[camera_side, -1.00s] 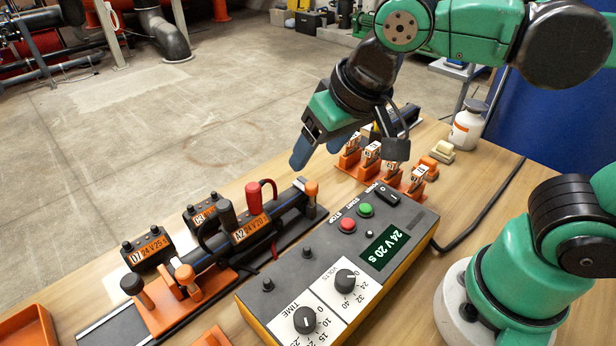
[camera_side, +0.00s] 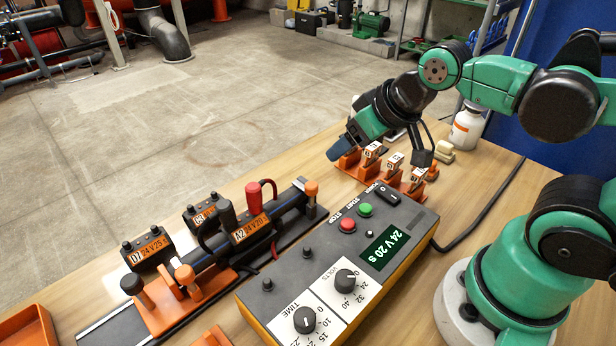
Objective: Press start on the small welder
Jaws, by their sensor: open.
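The small welder (camera_side: 300,262) is a grey and orange box on the bench. Its display (camera_side: 386,247) reads "24 V 20 s". A green START button (camera_side: 365,210) and a red STOP button (camera_side: 347,225) sit near its far end, beside a black POWER switch (camera_side: 388,194). Two dials for volts and time are on white panels nearer the camera. My gripper (camera_side: 385,156) is open, beyond the far end of the welder, low over the orange holders. No finger touches the green button.
Orange holders (camera_side: 411,187) with white labels stand by my gripper. A clamped pipe with fitting A2 (camera_side: 250,230) lies left of the welder. Fittings C3 (camera_side: 203,213) and D1 (camera_side: 151,248) stand behind it. A white bottle (camera_side: 467,127) stands at the back right.

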